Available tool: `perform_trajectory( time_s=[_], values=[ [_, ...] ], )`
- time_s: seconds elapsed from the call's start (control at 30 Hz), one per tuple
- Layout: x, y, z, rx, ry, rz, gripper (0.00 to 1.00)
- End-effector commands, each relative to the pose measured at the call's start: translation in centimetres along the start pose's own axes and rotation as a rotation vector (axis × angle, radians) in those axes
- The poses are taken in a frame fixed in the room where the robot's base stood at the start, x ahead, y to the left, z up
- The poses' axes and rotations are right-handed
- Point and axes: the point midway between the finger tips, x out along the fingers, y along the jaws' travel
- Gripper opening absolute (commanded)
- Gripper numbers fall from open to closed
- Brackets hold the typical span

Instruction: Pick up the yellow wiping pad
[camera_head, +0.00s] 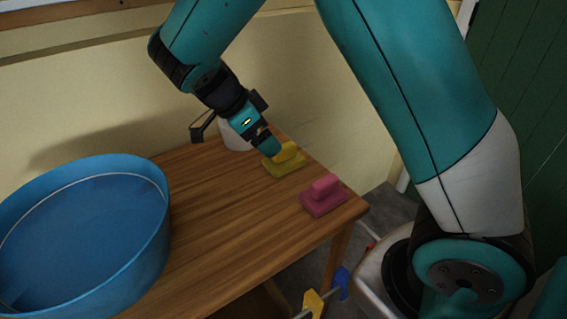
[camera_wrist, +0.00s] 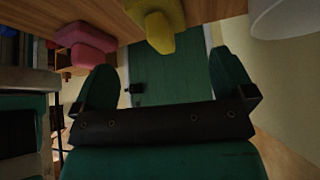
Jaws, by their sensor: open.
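The yellow wiping pad (camera_head: 284,163) lies on the wooden table near its right end, with a raised handle on top. It also shows in the wrist view at the top centre (camera_wrist: 162,22). My gripper (camera_head: 270,145) is above the table, close to the pad's left side in the head view. In the wrist view its two teal fingers (camera_wrist: 162,82) are spread wide, with nothing between them, and the pad is beyond the fingertips. In the head view the gripper hides a little of the pad; I cannot tell whether they touch.
A pink pad (camera_head: 323,195) lies nearer the table's front right corner. A large blue tub (camera_head: 150,235) fills the left of the wooden table (camera_head: 215,225). A white round container (camera_head: 233,138) stands behind my gripper, near the wall. The table middle is clear.

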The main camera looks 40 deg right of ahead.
Motion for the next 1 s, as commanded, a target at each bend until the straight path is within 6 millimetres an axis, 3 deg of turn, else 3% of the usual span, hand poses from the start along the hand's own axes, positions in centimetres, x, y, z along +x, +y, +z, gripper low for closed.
perform_trajectory(
  time_s=[0.1,0.37,0.63,0.97,1.0],
  values=[
    [2.3,0.0,0.0,-0.001,0.001,0.003,1.00],
    [4.3,0.0,-0.1,-0.001,-0.001,0.001,1.00],
    [8.3,-0.1,-0.5,-0.002,0.001,0.003,1.00],
    [9.1,-0.1,-0.5,-0.001,-0.002,0.000,1.00],
    [9.0,-0.1,-0.5,-0.001,-0.002,0.000,0.91]
  ],
)
